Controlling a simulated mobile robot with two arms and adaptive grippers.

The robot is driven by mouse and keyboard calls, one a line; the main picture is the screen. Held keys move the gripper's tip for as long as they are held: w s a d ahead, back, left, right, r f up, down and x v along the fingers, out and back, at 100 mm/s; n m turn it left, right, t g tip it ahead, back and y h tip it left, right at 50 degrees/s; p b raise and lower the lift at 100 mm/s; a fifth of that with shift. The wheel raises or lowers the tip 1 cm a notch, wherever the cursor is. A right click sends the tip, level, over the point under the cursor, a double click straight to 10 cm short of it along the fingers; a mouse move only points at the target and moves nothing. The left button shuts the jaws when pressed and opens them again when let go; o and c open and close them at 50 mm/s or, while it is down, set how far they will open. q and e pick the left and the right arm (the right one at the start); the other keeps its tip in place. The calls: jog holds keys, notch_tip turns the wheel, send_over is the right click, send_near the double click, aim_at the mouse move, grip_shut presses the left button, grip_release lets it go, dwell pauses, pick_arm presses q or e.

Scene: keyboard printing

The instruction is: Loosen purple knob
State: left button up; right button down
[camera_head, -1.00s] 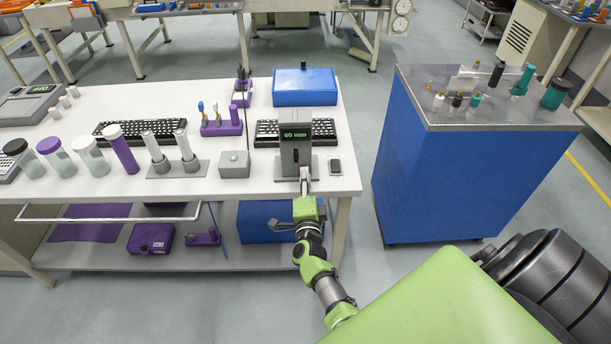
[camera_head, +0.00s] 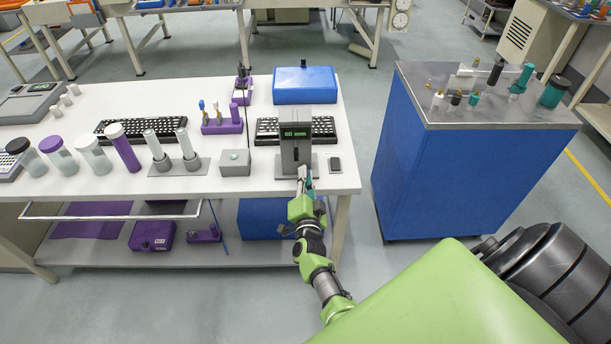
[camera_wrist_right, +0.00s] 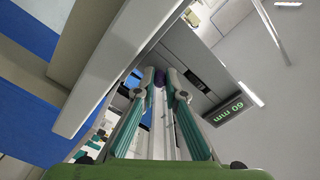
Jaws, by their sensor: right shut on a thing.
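The purple knob (camera_wrist_right: 159,77) shows in the right wrist view, small and partly covered between my fingertips. It sits low on the front of a grey device (camera_head: 296,152), whose green display reads 60 mm. My right gripper (camera_wrist_right: 159,84) has its teal-padded fingers closed on the knob, one on each side. In the head view my right gripper (camera_head: 303,182) reaches the device's front from below, at the table's front edge, and the knob is hidden there. My left gripper is in neither view.
The white table (camera_head: 100,200) holds a grey button box (camera_head: 235,162) left of the device and a small dark item (camera_head: 335,164) to its right. A keyboard (camera_head: 323,130) lies behind. A blue cabinet (camera_head: 430,170) stands to the right across a gap of floor.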

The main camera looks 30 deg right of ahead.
jog(key=shift+f, duration=0.1)
jog(key=c, duration=2.1)
grip_release()
jog(key=shift+a, duration=0.1)
